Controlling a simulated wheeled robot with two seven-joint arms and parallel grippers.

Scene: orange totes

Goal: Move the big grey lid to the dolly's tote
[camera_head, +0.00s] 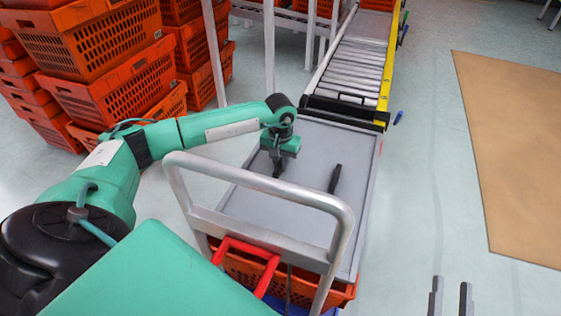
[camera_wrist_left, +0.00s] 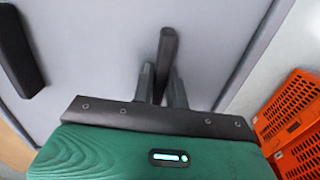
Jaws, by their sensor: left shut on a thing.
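The big grey lid (camera_head: 310,205) is a flat panel with a raised rim and two black handles. It extends from the roller conveyor's end to above the orange tote (camera_head: 334,294) behind the dolly's push bar (camera_head: 262,232). I cannot tell whether it rests on the tote. My left gripper (camera_head: 278,170) is shut on the lid's left handle; the left wrist view shows the fingers (camera_wrist_left: 162,85) on either side of that handle (camera_wrist_left: 167,48). The other handle (camera_head: 335,179) is free. My right gripper (camera_head: 451,298) is empty, its fingers apart, at the bottom right.
The roller conveyor (camera_head: 352,62) with a yellow side rail is at the lid's far end. Stacked orange crates (camera_head: 95,50) stand at the upper left. A brown mat (camera_head: 515,140) lies on the right.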

